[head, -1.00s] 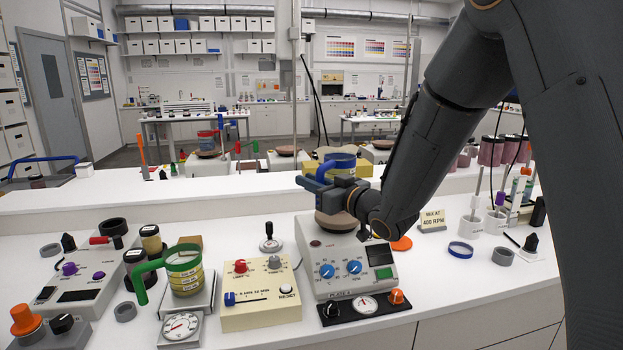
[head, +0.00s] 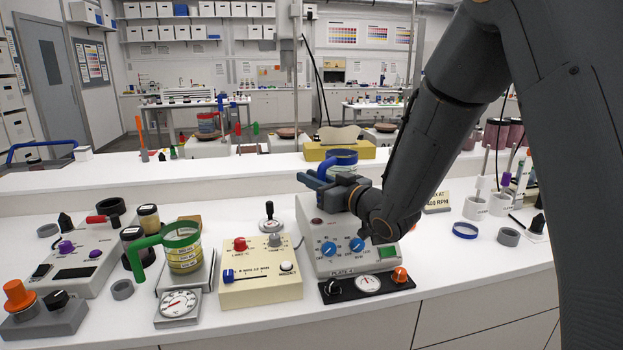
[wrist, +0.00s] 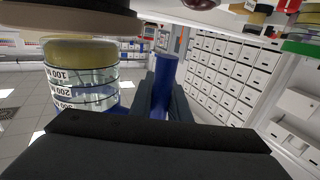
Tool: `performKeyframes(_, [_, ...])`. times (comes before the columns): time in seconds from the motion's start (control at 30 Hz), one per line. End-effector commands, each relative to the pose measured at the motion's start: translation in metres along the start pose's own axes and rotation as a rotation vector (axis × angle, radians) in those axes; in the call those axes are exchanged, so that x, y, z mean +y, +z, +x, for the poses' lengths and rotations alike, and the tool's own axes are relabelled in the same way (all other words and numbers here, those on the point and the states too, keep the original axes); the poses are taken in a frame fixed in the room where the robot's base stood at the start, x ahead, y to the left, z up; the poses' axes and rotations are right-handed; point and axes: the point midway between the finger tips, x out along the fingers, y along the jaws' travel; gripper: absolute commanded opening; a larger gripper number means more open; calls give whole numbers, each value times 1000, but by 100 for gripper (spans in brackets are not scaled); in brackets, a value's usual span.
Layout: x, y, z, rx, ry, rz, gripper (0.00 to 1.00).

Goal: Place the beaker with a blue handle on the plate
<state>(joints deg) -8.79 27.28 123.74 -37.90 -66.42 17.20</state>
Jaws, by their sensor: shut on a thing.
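The beaker with a blue handle (head: 343,158) is held by my gripper (head: 318,180), which is shut on its blue handle (wrist: 166,75). In the wrist view, which looks upside down, the clear beaker (wrist: 85,88) has measuring marks and yellow contents. The brown round plate (wrist: 70,18) shows at its base end, very close; I cannot tell whether they touch. In the head view the beaker is above the grey PLATE 4 unit (head: 318,264), and my gripper and arm hide the round plate top.
A green-handled beaker (head: 183,250) stands on a scale to the left. A yellow box (head: 312,151) is behind. A blue ring (head: 465,230) and grey ring (head: 509,237) lie to the right.

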Motion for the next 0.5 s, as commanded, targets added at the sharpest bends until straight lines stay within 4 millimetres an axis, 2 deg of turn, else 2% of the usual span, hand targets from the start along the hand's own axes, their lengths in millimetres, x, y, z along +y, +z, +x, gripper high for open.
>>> performKeyframes(0.5, [0,8,0,2,0,-1,0])
